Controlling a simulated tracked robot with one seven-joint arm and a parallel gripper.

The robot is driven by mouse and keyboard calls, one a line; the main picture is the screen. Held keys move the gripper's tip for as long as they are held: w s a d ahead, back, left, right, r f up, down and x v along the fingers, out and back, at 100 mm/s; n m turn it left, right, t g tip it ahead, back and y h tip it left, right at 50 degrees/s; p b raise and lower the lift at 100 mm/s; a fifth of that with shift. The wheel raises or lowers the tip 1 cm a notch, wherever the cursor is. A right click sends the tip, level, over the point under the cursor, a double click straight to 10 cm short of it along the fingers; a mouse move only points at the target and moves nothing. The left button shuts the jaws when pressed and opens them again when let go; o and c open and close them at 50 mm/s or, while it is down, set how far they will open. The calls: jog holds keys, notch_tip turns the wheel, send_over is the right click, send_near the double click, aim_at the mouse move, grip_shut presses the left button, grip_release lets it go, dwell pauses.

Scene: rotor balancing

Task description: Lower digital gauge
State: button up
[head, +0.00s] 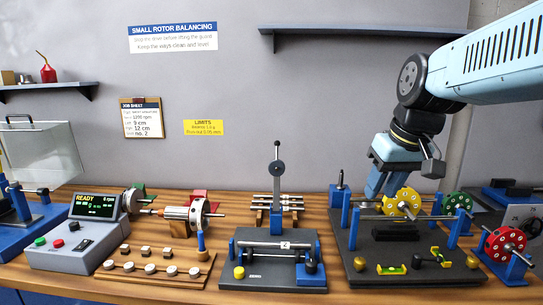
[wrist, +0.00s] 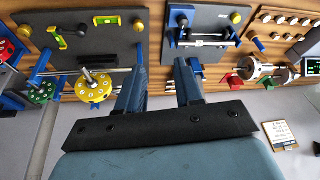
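A silver shaft (head: 262,244) lies across blue supports on that plate. The base plate also shows in the wrist view (wrist: 215,72); I cannot make out the gauge head there. My gripper (head: 385,186) is to the right of the gauge, above the back of the right-hand plate. In the wrist view my gripper (wrist: 160,75) has its fingers apart with nothing between them.
A yellow rotor (head: 402,203) on blue stands is close beside my gripper. A blue post with a dark tip (head: 340,180) stands between gripper and gauge. A control box (head: 80,240) reads READY, 0 rpm. A shelf (head: 365,31) hangs on the wall above.

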jog(key=w+a+r+n+g+y, duration=0.25)
jog(key=w+a, duration=0.25)
jog(key=w, duration=0.6)
jog(key=w+a+r+n+g+y, duration=0.1)
jog(key=w+a+n+g+y, duration=0.2)
jog(key=w, duration=0.8)
jog(key=w+a+f+n+g+y, duration=0.1)
jog(key=w+f+n+g+y, duration=0.2)
jog(key=w, duration=0.7)
jog(key=w+a+f+n+y, duration=0.1)
jog(key=w+n+y, duration=0.2)
jog(key=w+n, duration=0.5)
jog(key=m, duration=0.2)
send_over(277, 176)
jog(key=w+a, duration=0.2)
jog(key=w, duration=0.1)
jog(key=f, duration=0.5)
jog(key=shift+s+d, duration=0.15)
jog(key=shift+s, duration=0.05)
jog(key=shift+r, duration=0.1)
grip_shut()
